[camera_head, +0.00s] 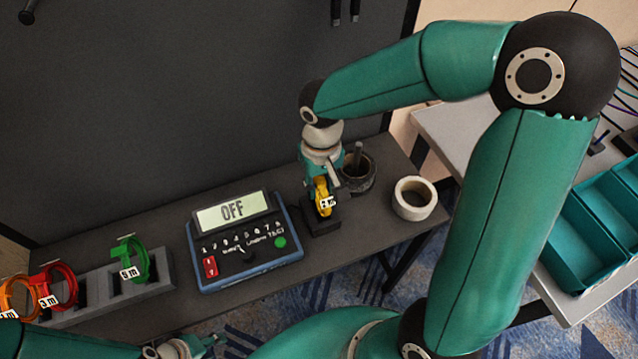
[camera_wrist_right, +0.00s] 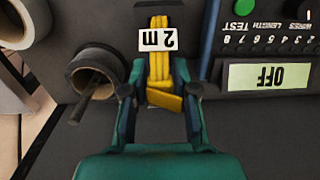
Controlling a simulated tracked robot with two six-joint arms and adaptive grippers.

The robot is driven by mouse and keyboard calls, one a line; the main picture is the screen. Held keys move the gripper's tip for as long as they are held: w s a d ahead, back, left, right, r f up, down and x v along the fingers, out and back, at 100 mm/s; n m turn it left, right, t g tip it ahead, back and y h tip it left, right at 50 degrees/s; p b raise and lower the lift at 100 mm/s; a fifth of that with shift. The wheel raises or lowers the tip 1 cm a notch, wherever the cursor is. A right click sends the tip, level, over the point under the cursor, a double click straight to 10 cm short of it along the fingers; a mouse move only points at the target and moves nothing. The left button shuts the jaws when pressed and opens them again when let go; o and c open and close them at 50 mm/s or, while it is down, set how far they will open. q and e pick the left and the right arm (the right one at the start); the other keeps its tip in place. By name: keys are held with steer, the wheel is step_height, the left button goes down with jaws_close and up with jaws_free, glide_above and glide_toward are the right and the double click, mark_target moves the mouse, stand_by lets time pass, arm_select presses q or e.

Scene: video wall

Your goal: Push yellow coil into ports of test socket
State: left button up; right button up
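The yellow coil (camera_head: 322,197), labelled "2 m", stands upright at the black test socket (camera_head: 321,227), right of the tester. Its lower end is at the socket, but I cannot tell whether its plugs are in the ports. My right gripper (camera_head: 322,179) reaches down to the coil from above. The label hides part of the coil. My left gripper (camera_head: 182,348) is only partly visible at the bottom edge, away from the socket.
The tester (camera_head: 248,265) shows "OFF". A dark roll (camera_head: 358,172) with a rod and a white tape roll (camera_head: 415,198) stand right of the socket. A grey rack (camera_head: 107,308) holds green, red and orange coils at left. Teal bins (camera_head: 588,233) stand at right.

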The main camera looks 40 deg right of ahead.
steer(key=o, duration=0.3)
step_height(320, 180, up, 12)
stand_by(0.6)
steer(key=shift+f, duration=0.1)
stand_by(0.4)
